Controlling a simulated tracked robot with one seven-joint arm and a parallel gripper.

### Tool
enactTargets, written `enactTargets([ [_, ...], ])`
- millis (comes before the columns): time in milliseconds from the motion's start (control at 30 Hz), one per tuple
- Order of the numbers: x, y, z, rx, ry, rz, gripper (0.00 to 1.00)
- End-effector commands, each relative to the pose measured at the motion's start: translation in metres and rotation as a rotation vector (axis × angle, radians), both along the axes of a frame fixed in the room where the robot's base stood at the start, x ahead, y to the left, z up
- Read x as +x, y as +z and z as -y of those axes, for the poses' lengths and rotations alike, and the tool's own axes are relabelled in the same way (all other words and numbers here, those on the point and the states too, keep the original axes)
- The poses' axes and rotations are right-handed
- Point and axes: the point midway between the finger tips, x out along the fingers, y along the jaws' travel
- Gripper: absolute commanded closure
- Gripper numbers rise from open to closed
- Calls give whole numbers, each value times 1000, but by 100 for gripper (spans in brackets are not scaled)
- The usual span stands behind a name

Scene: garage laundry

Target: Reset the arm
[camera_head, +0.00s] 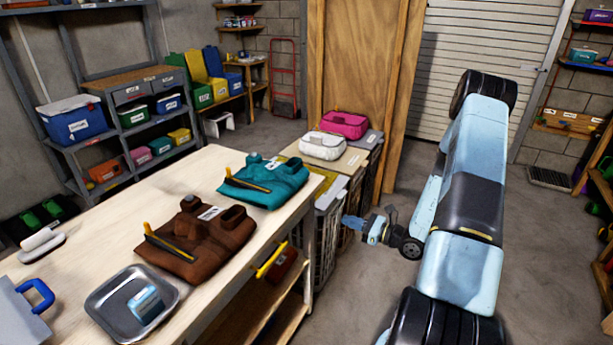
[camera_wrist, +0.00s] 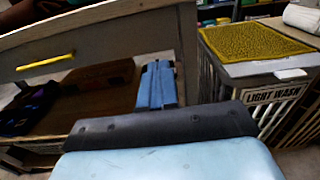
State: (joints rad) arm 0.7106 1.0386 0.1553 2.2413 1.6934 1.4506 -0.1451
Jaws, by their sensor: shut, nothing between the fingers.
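My arm, pale blue and black, stretches down the right side of the head view and bends inward. My gripper (camera_head: 352,222) is at its end, beside the hampers and off the right edge of the workbench (camera_head: 105,222). It also shows in the wrist view (camera_wrist: 157,72), where its two blue fingers lie together with nothing held. In the wrist view the fingers are in front of the gap between the bench and a hamper marked LIGHT WASH (camera_wrist: 268,98). I cannot tell whether they touch either one.
On the bench lie a brown garment (camera_head: 215,240), a teal garment (camera_head: 275,192) and a metal tray (camera_head: 100,300). A yellow handle (camera_head: 271,260) sticks out from the bench's side. A white bundle (camera_head: 323,146) and a pink bundle (camera_head: 345,123) sit on the hampers. Floor (camera_head: 345,290) is clear nearby.

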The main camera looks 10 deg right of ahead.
Motion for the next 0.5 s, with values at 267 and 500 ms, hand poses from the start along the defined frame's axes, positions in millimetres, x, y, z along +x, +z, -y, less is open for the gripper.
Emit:
enactTargets([
  [267, -2, 37, -18, -77, 123, 51, 100],
  [500, -18, 95, -51, -229, 346, 135, 100],
])
